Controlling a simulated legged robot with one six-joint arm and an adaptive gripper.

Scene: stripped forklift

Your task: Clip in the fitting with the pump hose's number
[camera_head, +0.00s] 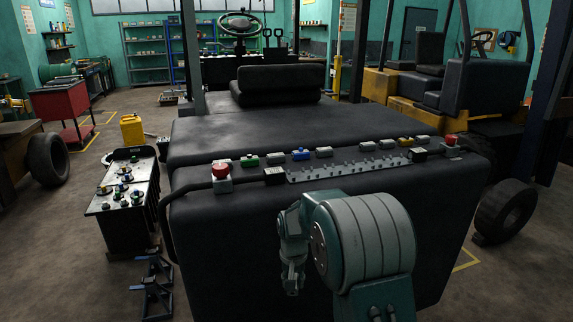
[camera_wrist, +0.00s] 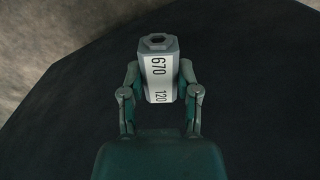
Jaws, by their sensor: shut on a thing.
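My gripper (camera_wrist: 160,92) is shut on a grey fitting (camera_wrist: 159,70), held between its two fingers. In the head view my gripper (camera_head: 291,280) hangs in front of the forklift's dark rear, below the top edge; the fitting is hard to make out there. A grey rail with small pegs (camera_head: 345,168) lies along that edge. Dark hoses run to black blocks at its left end (camera_head: 275,176) and right end (camera_head: 418,154). Any hose numbers are too small to read.
Behind the rail stand several fittings, including a green one (camera_head: 249,160), a blue one (camera_head: 300,154) and grey ones. Red-topped pieces stand at the left (camera_head: 221,176) and right (camera_head: 450,141). A cart with more parts (camera_head: 125,190) is at the left.

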